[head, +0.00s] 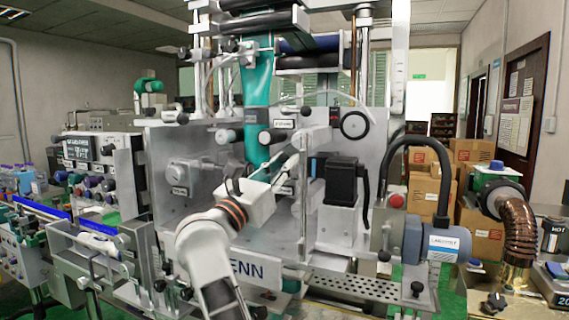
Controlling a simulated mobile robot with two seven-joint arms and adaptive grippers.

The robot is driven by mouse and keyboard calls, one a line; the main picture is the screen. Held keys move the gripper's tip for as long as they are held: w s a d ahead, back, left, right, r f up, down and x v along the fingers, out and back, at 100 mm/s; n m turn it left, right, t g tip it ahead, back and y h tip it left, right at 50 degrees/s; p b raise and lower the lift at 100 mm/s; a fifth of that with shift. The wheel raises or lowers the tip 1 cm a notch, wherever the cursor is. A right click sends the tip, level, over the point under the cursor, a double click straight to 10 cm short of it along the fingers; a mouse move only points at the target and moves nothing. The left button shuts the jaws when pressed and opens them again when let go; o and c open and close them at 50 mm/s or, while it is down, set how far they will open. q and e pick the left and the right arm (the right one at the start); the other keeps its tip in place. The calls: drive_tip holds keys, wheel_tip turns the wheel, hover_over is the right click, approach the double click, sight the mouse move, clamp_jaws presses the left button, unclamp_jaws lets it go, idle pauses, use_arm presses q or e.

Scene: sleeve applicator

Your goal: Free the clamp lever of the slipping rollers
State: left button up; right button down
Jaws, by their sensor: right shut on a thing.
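The sleeve applicator (220,165) fills the middle of the head view, with a teal film sleeve (257,80) running down its front. Dark and grey rollers (272,136) sit across the film at mid height. My right gripper (297,150) reaches up from below, in front of the plate just right of the film. Its fingers are shut on what appears to be the clamp lever beside the rollers. The fingers hide most of the lever, so its exact angle cannot be told. My left gripper is not in view.
A black boxed unit (342,182) and a black round knob (355,125) sit right of the gripper. A blue-grey motor (436,243) with a black hose stands at the lower right. Cardboard boxes (473,165) are stacked behind. A conveyor (90,243) runs at left.

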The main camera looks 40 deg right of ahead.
drive_tip(key=shift+r, duration=0.15)
drive_tip(key=c, duration=2.2)
unclamp_jaws()
drive_tip(key=shift+o, duration=0.2)
drive_tip(key=shift+a, duration=0.1)
drive_tip(key=v, duration=0.7)
drive_tip(key=shift+a, duration=0.15)
